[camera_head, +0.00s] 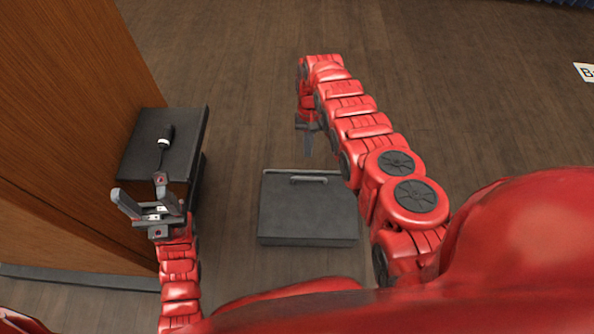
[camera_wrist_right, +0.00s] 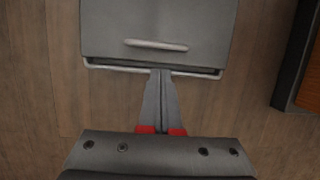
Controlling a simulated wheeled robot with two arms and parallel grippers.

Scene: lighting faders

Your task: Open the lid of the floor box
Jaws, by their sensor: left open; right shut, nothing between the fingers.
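The floor box (camera_head: 308,222) is a dark grey box on the wooden floor, and its flat lid lies closed. A light bar handle (camera_head: 309,180) sits near the lid's far edge; it also shows in the right wrist view (camera_wrist_right: 156,44). My right gripper (camera_head: 308,150) is shut and empty, pointing down just beyond that far edge. In the right wrist view its fingertips (camera_wrist_right: 160,73) overlap the pale rim at the lid's edge; I cannot tell whether they touch it. My left gripper (camera_head: 142,191) is open and empty, left of the floor box.
A black case (camera_head: 185,122) stands at the left with a small black-and-white tool (camera_head: 164,142) on top. A tall wooden panel (camera_head: 70,90) is beside it.

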